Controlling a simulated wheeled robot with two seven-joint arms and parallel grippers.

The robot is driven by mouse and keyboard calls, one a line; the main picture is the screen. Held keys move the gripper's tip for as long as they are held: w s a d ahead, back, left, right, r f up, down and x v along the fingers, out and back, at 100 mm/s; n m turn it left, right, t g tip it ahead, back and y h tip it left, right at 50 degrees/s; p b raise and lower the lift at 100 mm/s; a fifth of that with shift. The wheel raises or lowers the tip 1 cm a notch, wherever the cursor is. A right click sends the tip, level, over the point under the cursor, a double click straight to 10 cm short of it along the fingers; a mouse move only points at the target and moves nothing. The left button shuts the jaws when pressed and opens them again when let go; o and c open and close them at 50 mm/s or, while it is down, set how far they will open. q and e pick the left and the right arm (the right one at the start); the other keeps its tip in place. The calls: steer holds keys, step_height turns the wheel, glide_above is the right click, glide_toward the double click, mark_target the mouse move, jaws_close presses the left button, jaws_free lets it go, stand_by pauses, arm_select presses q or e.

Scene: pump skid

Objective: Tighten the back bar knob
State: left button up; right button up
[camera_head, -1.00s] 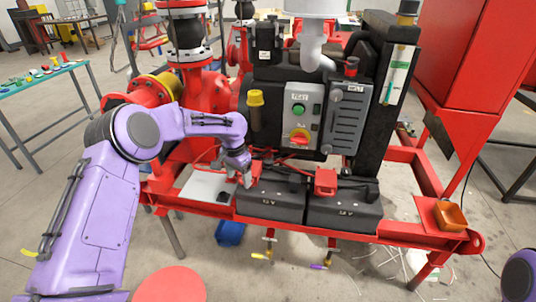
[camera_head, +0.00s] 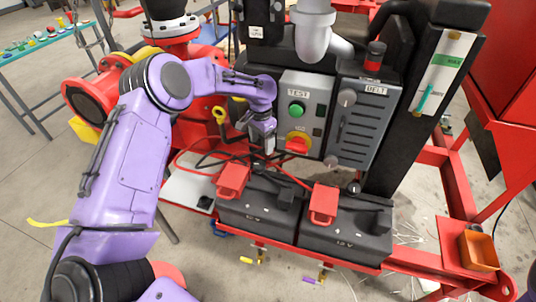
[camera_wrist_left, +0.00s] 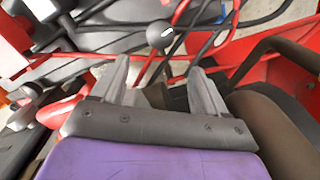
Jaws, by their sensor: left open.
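A dark round knob (camera_wrist_left: 160,34) with a white mark shows in the left wrist view, beyond and between my open fingertips and apart from them. It looks like the bar knob, but I cannot tell for sure that it is the back one. My left gripper (camera_head: 267,143) is left of the control panel, above and behind the left battery (camera_head: 250,213). Its two grey fingers (camera_wrist_left: 156,78) are apart with no object held between them. In the head view I cannot pick out the back bar knob; the gripper and cables crowd that spot. My right gripper is out of view.
The control panel (camera_head: 300,117) with green button and red-yellow switch stands close right of my gripper. The belt guard (camera_head: 360,125) is further right. Red and black cables (camera_head: 215,160) run around the gripper. The right battery (camera_head: 345,240) has a red terminal cover (camera_head: 323,204).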

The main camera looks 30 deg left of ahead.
arm_select(q)
steer(key=p, duration=0.1)
glide_above(260, 163)
steer(key=s, duration=0.1)
step_height(260, 163, down, 4)
steer(key=shift+s+f, duration=0.1)
steer(key=shift+s, duration=0.05)
steer(key=f, duration=0.2)
steer(key=w+f+p, duration=0.1)
steer(key=f, duration=0.2)
steer(key=shift+w+f, duration=0.15)
steer(key=shift+f, duration=0.1)
steer(key=shift+s+d+r, duration=0.1)
steer(key=shift+s+r, duration=0.1)
steer(key=shift+s, duration=0.15)
steer(key=shift+c, duration=0.3)
steer(key=shift+w, duration=0.1)
steer(key=c, duration=1)
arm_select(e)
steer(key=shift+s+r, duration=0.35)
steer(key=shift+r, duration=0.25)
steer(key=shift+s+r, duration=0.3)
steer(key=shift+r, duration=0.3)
